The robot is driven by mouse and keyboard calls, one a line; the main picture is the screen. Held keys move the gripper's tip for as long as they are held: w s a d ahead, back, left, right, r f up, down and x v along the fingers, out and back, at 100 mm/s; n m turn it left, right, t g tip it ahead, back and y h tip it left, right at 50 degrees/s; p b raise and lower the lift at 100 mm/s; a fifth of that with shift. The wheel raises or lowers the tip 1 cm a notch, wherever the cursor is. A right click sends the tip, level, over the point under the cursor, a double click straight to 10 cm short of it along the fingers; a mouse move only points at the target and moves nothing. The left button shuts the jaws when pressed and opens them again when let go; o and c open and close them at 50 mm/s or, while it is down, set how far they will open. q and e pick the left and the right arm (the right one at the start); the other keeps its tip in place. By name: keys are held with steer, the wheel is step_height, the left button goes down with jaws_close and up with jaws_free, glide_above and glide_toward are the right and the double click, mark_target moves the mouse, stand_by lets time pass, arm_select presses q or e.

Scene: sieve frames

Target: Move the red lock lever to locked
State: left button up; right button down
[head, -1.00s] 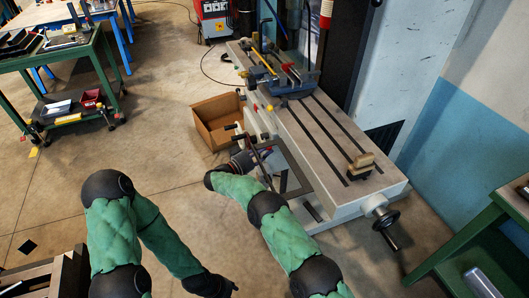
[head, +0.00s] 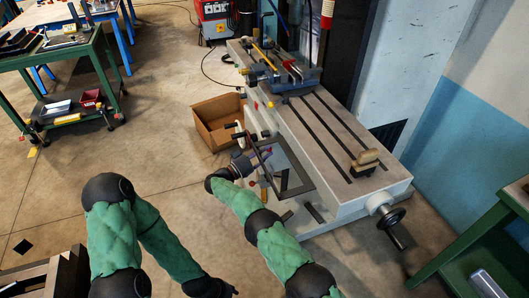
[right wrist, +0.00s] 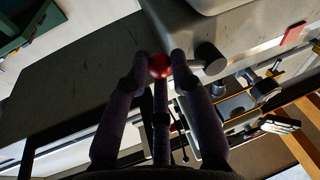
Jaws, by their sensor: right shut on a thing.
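The red lock lever shows as a round red knob (right wrist: 159,66) in the right wrist view, against the grey side of the machine. My right gripper (right wrist: 161,70) is closed around it, with fingers on both sides of the knob. In the head view my right gripper (head: 248,162) is at the machine's near left side, where the knob is too small to make out. How far the lever is turned cannot be told. My left gripper (head: 228,291) hangs low near the bottom edge, apart from the machine; its fingers are too dark to read.
The machine's slotted table (head: 335,137) has a brush (head: 366,160) on it and a handwheel (head: 391,218) at its near end. A dark frame (head: 292,187) sticks out beside my right gripper. A cardboard box (head: 213,126) stands on the floor behind. Open floor lies to the left.

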steer(key=shift+w+a+r, duration=0.1)
steer(key=shift+r, duration=0.1)
steer(key=c, duration=1)
jaws_free()
steer(key=shift+c, duration=0.2)
steer(key=shift+f, duration=0.1)
steer(key=v, duration=1.2)
